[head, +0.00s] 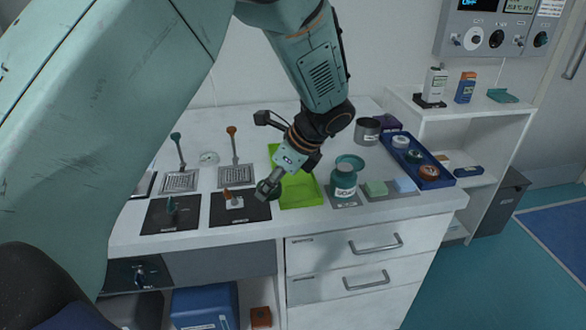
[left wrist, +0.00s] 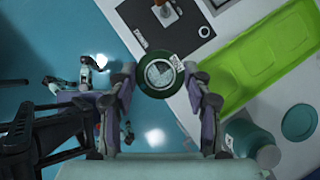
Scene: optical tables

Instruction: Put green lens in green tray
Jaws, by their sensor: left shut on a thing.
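The green lens (left wrist: 160,74), a round disc with a dark green rim and a small white label, is held between the fingertips of my left gripper (left wrist: 160,82) in the left wrist view. In the head view my left gripper (head: 268,188) reaches down near the left edge of the green tray, and the lens there is small and partly hidden. The bright green tray (head: 303,192) lies flat on the white table. In the left wrist view the tray (left wrist: 250,68) is to the right of the lens, apart from it. My right gripper is not seen.
A teal jar (head: 344,182) stands just right of the tray, its lid (head: 351,161) behind it. Left are black mats (head: 172,215) with small parts and metal plates (head: 180,182) with upright tools. A blue tray (head: 444,179) with round pieces is at the right.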

